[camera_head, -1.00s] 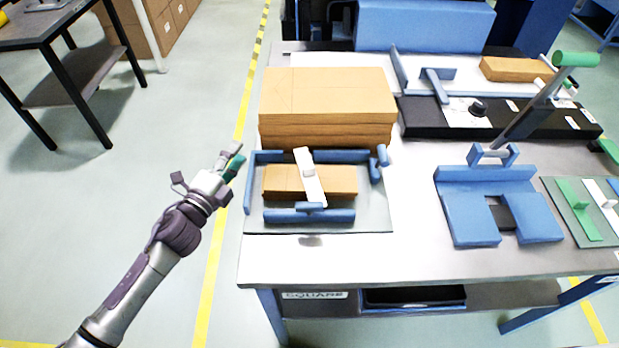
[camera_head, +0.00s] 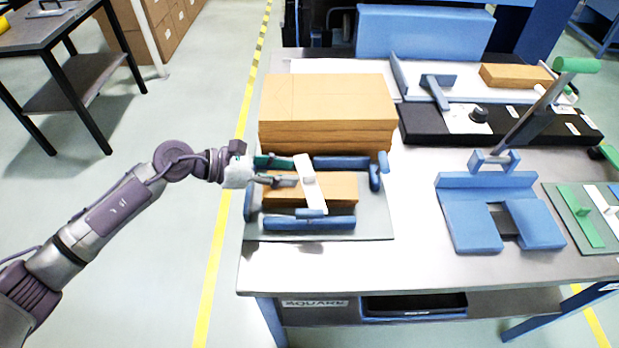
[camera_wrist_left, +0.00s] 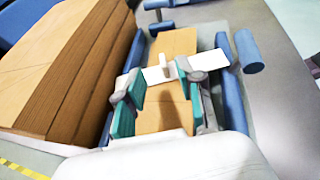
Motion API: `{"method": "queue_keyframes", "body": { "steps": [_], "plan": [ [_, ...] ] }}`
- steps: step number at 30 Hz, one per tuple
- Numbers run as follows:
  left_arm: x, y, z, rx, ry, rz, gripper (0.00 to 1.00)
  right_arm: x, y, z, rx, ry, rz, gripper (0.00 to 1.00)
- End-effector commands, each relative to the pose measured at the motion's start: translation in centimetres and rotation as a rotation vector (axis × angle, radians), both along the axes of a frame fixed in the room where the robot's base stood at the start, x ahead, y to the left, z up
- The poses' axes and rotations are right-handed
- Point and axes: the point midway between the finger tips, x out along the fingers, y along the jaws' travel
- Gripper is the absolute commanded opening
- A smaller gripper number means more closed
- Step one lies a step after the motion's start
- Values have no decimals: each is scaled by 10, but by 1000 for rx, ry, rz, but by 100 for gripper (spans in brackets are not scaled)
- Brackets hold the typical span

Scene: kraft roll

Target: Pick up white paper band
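A white paper band (camera_head: 315,195), a flat strip with a small raised knob, lies slantwise across the brown paper stack (camera_head: 340,187) in the blue-railed jig. In the left wrist view the band (camera_wrist_left: 206,60) crosses ahead of the fingers, with its knob upright. My left gripper (camera_head: 293,171) is just left of the band at the jig. In the left wrist view the gripper (camera_wrist_left: 166,88) is open, its teal-padded fingers apart on either side of the brown stack, with nothing between the pads. My right gripper is in neither view.
A tall brown paper pile (camera_head: 325,115) stands right behind the jig. Blue rails (camera_head: 310,223) edge the jig plate. To the right are a blue slotted block (camera_head: 470,220), a black lever device (camera_head: 430,122) and a board with green and white strips (camera_head: 580,225). The table front is clear.

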Motion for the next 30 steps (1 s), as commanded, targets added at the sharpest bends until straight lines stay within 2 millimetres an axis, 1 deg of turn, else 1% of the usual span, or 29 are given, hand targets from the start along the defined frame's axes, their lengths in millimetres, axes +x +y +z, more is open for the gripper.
{"method": "queue_keyframes", "body": {
  "steps": [5, 12, 15, 23, 24, 26, 30],
  "plan": [
    [2, -11, -4, -1, 1, 0, 38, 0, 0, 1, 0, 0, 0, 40],
    [7, -43, -20, -4, 1, 1, 38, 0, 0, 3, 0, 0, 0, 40],
    [10, -51, -24, -3, -1, 1, 38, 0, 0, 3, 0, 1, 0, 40],
    [10, -53, -25, -2, 0, 2, 38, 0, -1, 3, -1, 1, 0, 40],
    [10, -53, -25, -2, 0, 2, 34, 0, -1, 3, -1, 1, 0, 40],
    [10, -53, -25, -2, 0, 1, 24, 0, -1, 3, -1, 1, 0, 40],
    [10, -53, -25, -2, 1, 2, 1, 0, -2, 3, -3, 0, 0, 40]
  ]
}}
